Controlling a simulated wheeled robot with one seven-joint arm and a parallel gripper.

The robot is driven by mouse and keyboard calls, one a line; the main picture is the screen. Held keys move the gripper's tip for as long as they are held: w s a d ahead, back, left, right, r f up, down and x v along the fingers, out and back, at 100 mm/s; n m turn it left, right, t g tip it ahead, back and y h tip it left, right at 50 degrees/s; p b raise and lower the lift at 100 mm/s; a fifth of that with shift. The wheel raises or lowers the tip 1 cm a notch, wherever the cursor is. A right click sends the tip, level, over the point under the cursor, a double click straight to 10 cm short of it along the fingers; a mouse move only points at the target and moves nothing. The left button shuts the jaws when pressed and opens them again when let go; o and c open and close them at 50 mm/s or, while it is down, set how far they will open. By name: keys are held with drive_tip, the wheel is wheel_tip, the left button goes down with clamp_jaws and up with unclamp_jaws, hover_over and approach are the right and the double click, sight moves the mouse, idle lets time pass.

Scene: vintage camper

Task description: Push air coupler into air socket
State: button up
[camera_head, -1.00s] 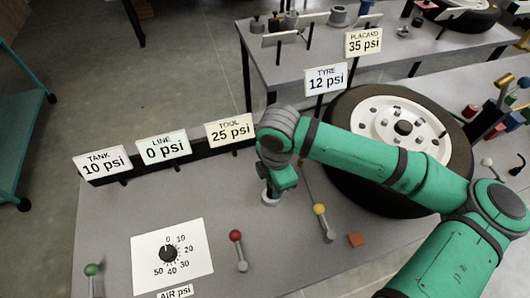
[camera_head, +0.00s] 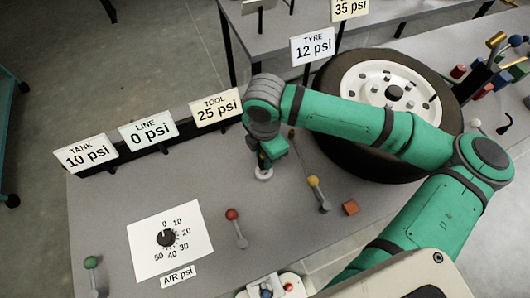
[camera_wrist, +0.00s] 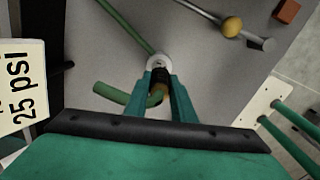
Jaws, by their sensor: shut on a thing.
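My gripper (camera_wrist: 162,82) is shut on the air coupler (camera_wrist: 160,76), a small dark and brass piece between the green fingertips in the wrist view. A green curved hose (camera_wrist: 118,97) runs from it to the left. The air socket (camera_wrist: 158,61), a pale round fitting on the grey bench, lies right at the coupler's far end. The coupler overlaps the socket's near edge in this view; I cannot tell how deep it sits. In the head view the socket (camera_head: 264,174) shows just below my gripper (camera_head: 268,160), and the coupler is hidden.
Red (camera_head: 232,215) and yellow (camera_head: 313,181) knobbed levers stand near, with an orange block (camera_head: 351,208). A dial plate (camera_head: 169,241) lies left. Signs read TANK 10 (camera_head: 87,155), LINE 0 (camera_head: 148,131), TOOL 25 (camera_head: 217,108) and TYRE 12 psi (camera_head: 313,46). A wheel (camera_head: 350,70) lies behind my arm.

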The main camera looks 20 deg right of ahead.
drive_tip(key=shift+f, duration=1.95)
drive_tip(key=shift+f, duration=0.65)
idle(0.8)
drive_tip(key=o, duration=1)
drive_tip(key=shift+o, duration=0.2)
wheel_tip(320, 180, up, 11)
drive_tip(key=shift+f, duration=0.1)
